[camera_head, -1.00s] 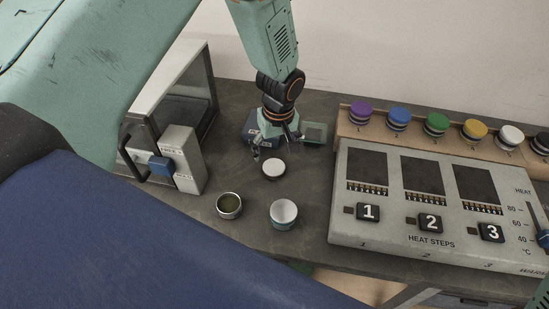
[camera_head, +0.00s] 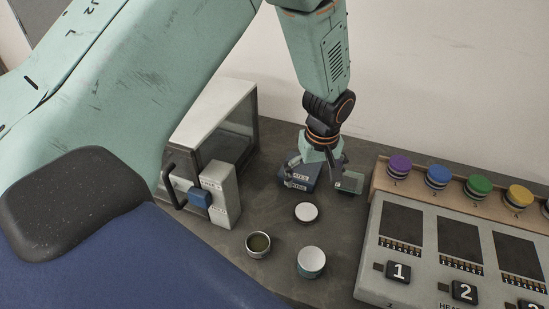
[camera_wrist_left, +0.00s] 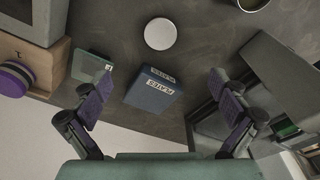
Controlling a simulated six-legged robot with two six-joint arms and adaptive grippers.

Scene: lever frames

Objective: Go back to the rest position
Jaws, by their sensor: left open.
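My left gripper (camera_head: 320,172) is at the back of the bench, in front of the wall. Its two fingers are spread in the left wrist view (camera_wrist_left: 162,90), with nothing held between them. A dark blue box with a white label (camera_head: 298,178) is by the gripper; it also shows beyond the fingers in the wrist view (camera_wrist_left: 153,92). Whether the fingers touch it I cannot tell. A small green-topped block (camera_head: 349,183) is beside the box. My right gripper is not in view.
A white round lid (camera_head: 306,212), an open metal cup (camera_head: 258,245) and a white-topped jar (camera_head: 311,262) stand on the bench. A glass-fronted cabinet (camera_head: 220,115) is left. A heat-step panel (camera_head: 385,292) and a rack of coloured knobs (camera_head: 385,182) are right.

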